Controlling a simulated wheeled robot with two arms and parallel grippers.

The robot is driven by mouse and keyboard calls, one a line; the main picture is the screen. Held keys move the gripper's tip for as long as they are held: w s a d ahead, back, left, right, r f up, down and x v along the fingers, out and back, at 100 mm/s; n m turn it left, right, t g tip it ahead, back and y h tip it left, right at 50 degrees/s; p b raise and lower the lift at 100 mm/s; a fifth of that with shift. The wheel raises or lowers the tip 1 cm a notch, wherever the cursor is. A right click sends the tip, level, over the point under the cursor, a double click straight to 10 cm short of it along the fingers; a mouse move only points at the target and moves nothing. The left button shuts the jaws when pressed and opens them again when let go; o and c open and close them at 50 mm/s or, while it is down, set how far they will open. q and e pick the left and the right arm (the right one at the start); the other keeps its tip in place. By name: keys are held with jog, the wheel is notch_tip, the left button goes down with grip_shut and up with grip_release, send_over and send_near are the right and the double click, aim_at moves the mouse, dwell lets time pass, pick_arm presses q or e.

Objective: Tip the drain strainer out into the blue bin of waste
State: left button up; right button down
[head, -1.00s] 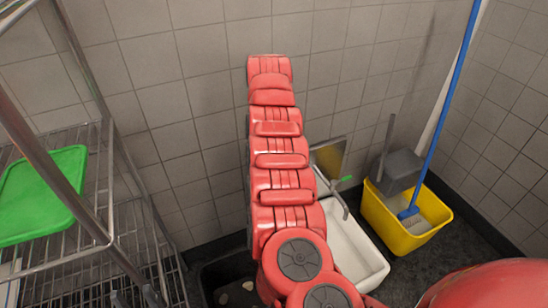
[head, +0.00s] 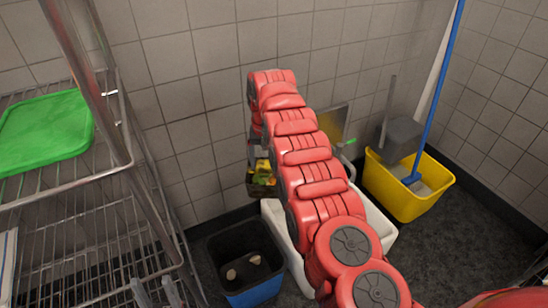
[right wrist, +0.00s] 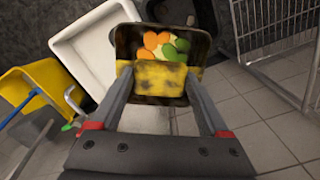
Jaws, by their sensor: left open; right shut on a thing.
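The drain strainer (head: 262,183) is a dark square basket with a yellow band, holding orange and green scraps. It hangs in the air beside my right arm, above and near the blue bin (head: 252,291). The bin has a dark inside with pale scraps at the bottom. In the right wrist view the strainer (right wrist: 151,84) sits between the fingers of my right gripper (right wrist: 157,82), shut on its yellow side, its open top showing the scraps. My left gripper (head: 156,292) is open and empty at the lower left.
A white sink (head: 377,222) stands right of the bin, partly behind my right arm. A yellow mop bucket (head: 400,195) with a blue-handled brush is further right. A wire rack (head: 75,220) with a green tray (head: 42,132) stands close on the left.

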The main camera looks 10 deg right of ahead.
aim_at(256, 182)
jog(key=shift+m, duration=0.3)
jog(key=f, duration=0.1)
jog(key=a+f+b, duration=0.1)
jog(key=f+b, duration=0.1)
jog(key=shift+a+f, duration=0.3)
jog(key=shift+f, duration=0.1)
jog(key=shift+s+a+f+b, duration=0.15)
jog(key=shift+a+f+b, duration=0.15)
jog(key=shift+f+b, duration=0.45)
jog(key=shift+s+a+f+b, duration=0.1)
jog(key=shift+a+f+b, duration=0.25)
jog(key=shift+f, duration=0.65)
jog(key=shift+a+f+m, duration=0.2)
jog(key=shift+m, duration=0.1)
jog(key=shift+a+f+b, duration=0.1)
jog(key=shift+f+b, duration=0.2)
jog(key=shift+b, duration=0.05)
jog(key=shift+f, duration=0.1)
jog(key=shift+f+b, duration=0.3)
jog(key=shift+s+a+f+b, duration=0.1)
jog(key=shift+a+f+b, duration=0.25)
jog(key=shift+f, duration=0.2)
jog(key=shift+s+a+f+b, duration=0.15)
jog(key=shift+f+b, duration=0.15)
jog(key=shift+f, duration=0.2)
